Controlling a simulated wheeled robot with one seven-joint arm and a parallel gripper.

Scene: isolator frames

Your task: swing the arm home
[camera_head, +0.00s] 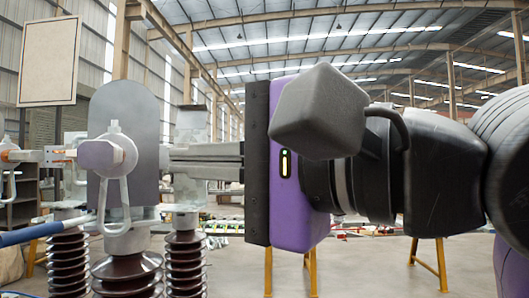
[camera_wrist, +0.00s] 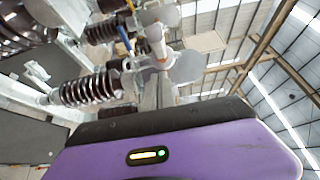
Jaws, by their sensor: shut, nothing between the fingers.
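My gripper (camera_head: 172,161) reaches in from the right in the head view, with a purple body and grey fingers pointing left. The fingers lie together with nothing seen between them. Their tips end beside a grey plate with a rounded top (camera_head: 137,97), which carries a pale knob with a hanging ring handle (camera_head: 123,205). I cannot tell whether the tips touch anything there. In the wrist view the fingers (camera_wrist: 158,88) point up toward the pale fittings, above the purple body. My black arm runs off to the right in the head view.
Brown ribbed insulators (camera_head: 127,274) stand below the metal fittings at the left; they also show in the wrist view (camera_wrist: 88,90). A blue rod (camera_head: 30,232) crosses at the lower left. Yellow legs (camera_head: 428,262) stand behind my arm. The hall floor (camera_head: 370,262) shows open room at the right.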

